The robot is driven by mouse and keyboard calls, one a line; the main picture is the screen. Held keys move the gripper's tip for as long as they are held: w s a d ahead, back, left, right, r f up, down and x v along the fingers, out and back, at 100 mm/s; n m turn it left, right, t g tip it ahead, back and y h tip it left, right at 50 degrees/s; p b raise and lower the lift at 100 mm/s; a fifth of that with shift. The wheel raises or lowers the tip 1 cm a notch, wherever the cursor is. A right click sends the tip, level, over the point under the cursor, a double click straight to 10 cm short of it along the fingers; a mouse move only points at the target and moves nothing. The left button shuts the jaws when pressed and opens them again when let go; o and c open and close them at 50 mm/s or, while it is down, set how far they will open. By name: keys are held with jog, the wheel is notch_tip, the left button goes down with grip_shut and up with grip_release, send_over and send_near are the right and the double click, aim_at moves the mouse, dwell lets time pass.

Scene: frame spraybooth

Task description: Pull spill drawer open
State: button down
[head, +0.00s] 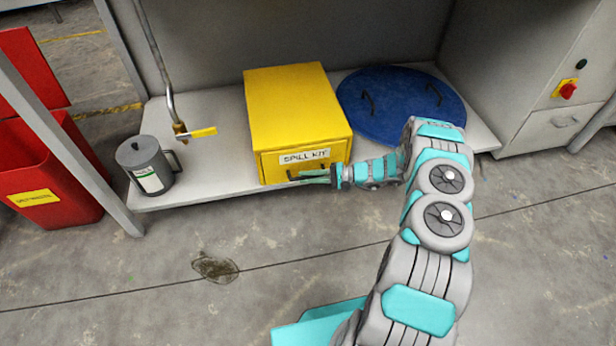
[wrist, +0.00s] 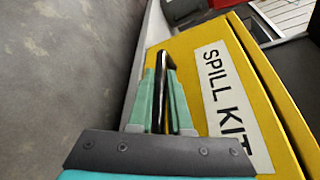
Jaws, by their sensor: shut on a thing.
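The yellow spill kit box (head: 290,105) stands on a low grey shelf. Its front drawer (head: 333,157) carries a "SPILL KIT" label and looks closed in the head view. The drawer front also shows in the wrist view (wrist: 188,50), with its label to the right of the fingers. My gripper (head: 312,176) is at the lower front of the drawer. In the wrist view my gripper (wrist: 163,100) has its two green fingers on either side of the dark bar handle (wrist: 161,75), shut on it. Part of the handle is hidden by the fingers.
A grey can (head: 146,165) and a pipe with a yellow valve lever (head: 203,132) are to the left. A blue round lid (head: 390,105) lies to the right behind my arm. A red bin (head: 45,170) stands far left. The floor before the shelf is clear, with a dark stain (head: 215,267).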

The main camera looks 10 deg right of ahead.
dwell(0.7)
jog(key=s+p, duration=0.1)
jog(key=s, duration=2.7)
jog(key=shift+s, duration=0.4)
jog(key=c, duration=0.8)
grip_release()
jog(key=shift+c, duration=0.2)
jog(key=v, duration=0.8)
